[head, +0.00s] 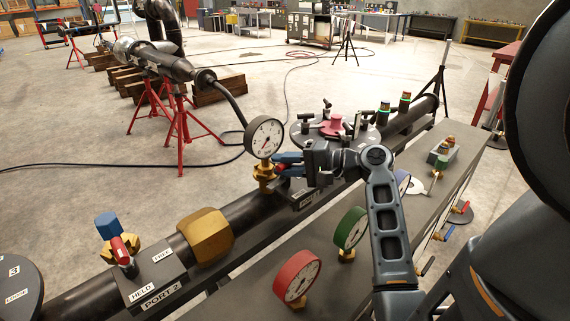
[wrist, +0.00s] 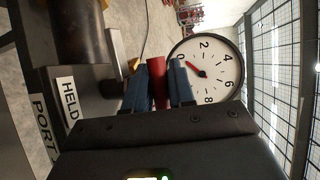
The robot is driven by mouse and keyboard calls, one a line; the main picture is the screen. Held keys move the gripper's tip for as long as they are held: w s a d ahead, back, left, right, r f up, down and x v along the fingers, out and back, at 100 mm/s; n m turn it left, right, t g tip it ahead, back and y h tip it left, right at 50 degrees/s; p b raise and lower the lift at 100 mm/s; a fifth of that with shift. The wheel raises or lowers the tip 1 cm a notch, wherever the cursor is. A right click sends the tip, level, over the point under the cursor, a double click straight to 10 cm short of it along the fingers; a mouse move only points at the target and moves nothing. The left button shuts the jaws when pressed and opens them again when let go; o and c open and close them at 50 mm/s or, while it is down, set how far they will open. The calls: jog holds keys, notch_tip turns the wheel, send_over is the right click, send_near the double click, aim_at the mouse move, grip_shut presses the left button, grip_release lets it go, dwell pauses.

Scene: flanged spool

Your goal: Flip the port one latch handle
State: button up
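The port one latch handle (wrist: 157,82) is a red grip seen between my two blue fingertips in the wrist view. The fingers press against it from both sides, with no clear gap. My gripper (head: 288,164) is at the brass base of the white gauge (head: 264,137) in the head view, where it hides the handle. A block with a HELD label (wrist: 69,99) and a partly cut-off PORT label is on the left of the wrist view. The gauge (wrist: 206,72) stands just behind the fingers there.
A second latch with a red handle (head: 122,248) sits on the PORT 2 block (head: 153,278) along the black pipe. A brass hex nut (head: 206,234) lies between the ports. Green (head: 350,228) and red (head: 297,277) gauges stand close to my arm. A round flange (head: 334,131) with clamps is beyond my gripper.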

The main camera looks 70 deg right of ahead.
grip_shut()
jog(key=shift+r+n+p, duration=0.15)
jog(key=shift+n+p, duration=0.15)
jog(key=shift+p, duration=0.4)
jog(key=shift+y, duration=0.4)
jog(key=shift+s+f, duration=0.1)
jog(key=shift+f, duration=0.1)
jog(key=shift+o, duration=2)
grip_release()
jog(key=shift+s, duration=0.1)
jog(key=s+r, duration=0.1)
jog(key=s, duration=0.6)
jog(key=shift+s+d+r, duration=0.15)
jog(key=shift+s+r, duration=0.05)
